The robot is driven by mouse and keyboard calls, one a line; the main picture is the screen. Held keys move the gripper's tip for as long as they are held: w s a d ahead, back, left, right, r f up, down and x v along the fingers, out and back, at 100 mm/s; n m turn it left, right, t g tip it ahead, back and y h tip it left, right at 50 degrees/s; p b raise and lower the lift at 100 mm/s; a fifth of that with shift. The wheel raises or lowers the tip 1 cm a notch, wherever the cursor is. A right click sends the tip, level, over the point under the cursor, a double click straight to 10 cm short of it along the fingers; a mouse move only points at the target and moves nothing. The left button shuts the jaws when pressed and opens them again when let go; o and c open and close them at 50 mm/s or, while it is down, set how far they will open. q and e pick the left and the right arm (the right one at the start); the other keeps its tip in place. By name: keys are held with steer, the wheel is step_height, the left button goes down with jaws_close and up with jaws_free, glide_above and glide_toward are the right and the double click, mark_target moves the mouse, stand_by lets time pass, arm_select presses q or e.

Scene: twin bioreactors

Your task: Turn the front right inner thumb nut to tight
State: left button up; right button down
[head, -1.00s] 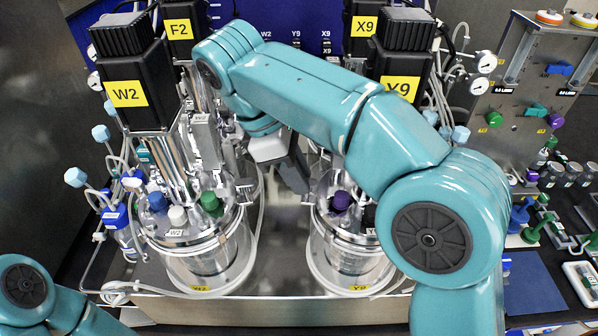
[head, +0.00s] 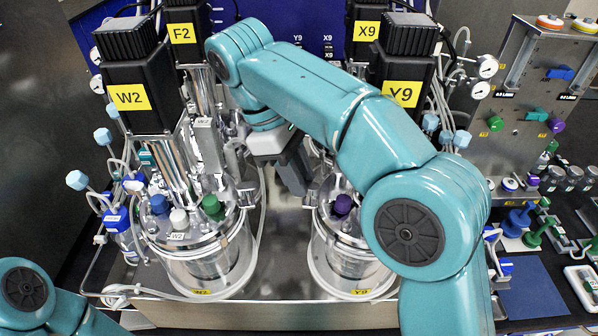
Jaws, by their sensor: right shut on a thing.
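The front right vessel (head: 352,262), labelled Y9, stands right of the middle with a purple cap (head: 343,204) on its lid. My right gripper (head: 299,186) points down at the inner, left side of this vessel's lid. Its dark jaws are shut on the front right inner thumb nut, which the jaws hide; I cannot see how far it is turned. My right arm crosses in front of the Y9 motor and covers part of the vessel's right side. Only a link of my left arm shows at the lower left; its gripper is out of view.
The front left vessel (head: 205,268), labelled W2, has blue, white and green caps and stands close left of my right gripper. Tubes and metal columns crowd around it. A panel with coloured knobs (head: 540,85) stands at the right. A narrow gap separates the two vessels.

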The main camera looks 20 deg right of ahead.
steer(key=c, duration=0.9)
jaws_free()
steer(key=shift+c, duration=0.2)
